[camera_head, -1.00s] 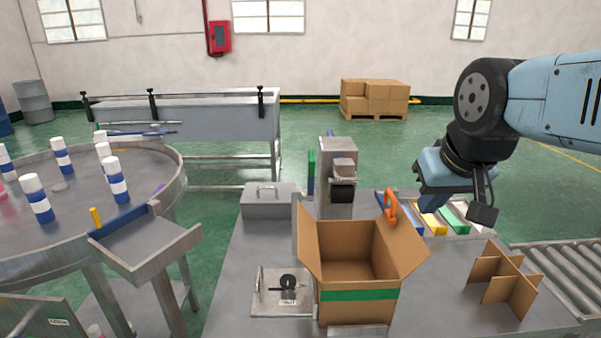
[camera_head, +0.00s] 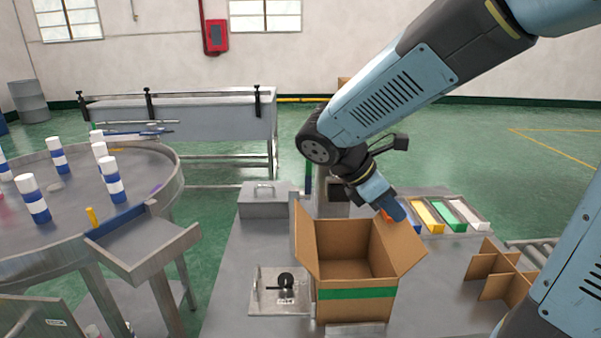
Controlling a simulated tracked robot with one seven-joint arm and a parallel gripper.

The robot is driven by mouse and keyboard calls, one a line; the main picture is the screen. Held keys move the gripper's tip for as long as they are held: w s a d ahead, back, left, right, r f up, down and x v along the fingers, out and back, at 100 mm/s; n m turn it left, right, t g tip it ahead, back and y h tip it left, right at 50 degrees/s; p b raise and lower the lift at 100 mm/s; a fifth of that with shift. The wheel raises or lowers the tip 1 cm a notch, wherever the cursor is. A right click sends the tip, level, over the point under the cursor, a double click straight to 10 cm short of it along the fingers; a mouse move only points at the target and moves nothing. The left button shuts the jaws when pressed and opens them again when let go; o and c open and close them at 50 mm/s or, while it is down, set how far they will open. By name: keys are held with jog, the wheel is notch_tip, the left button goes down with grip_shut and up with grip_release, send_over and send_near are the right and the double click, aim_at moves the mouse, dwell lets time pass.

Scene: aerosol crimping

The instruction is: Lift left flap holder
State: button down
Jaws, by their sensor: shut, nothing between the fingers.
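An open cardboard box (camera_head: 357,307) with a green band stands at the front of the grey table, its flaps spread outward. An orange clip (camera_head: 385,215) shows at the back right of the box, mostly hidden behind my gripper. My gripper (camera_head: 397,212) is shut and empty, tilted down to the right beside the orange clip; I cannot tell whether they touch. A grey upright piece (camera_head: 293,236) stands along the left flap; I cannot tell whether it is a flap holder.
A metal plate with a black knob (camera_head: 284,284) lies left of the box. A grey case (camera_head: 267,199) stands behind it. Coloured trays (camera_head: 448,216) and a cardboard divider (camera_head: 498,272) are at the right. A round table (camera_head: 72,215) with several cans is at the left.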

jog(key=w+a+f+n+t+h, duration=0.2)
jog(key=w+a+n+t+h, duration=0.2)
jog(key=a+n+t, duration=0.55)
jog(key=w+a+f+n+t+h, duration=0.2)
jog(key=w+a+n+t+h, duration=0.15)
jog(key=a+n, duration=1.1)
jog(key=shift+m+t, duration=0.3)
jog(key=shift+m, duration=0.2)
jog(key=x, duration=0.9)
jog(key=shift+w, duration=0.35)
jog(key=shift+y, duration=0.25)
jog(key=shift+w+d+r, duration=0.1)
jog(key=shift+w+r, duration=0.15)
jog(key=shift+w, duration=0.4)
jog(key=shift+w+d+r, duration=0.1)
jog(key=shift+w+r, duration=0.15)
jog(key=shift+w, duration=0.45)
jog(key=shift+w+r, duration=0.25)
jog(key=shift+w, duration=0.4)
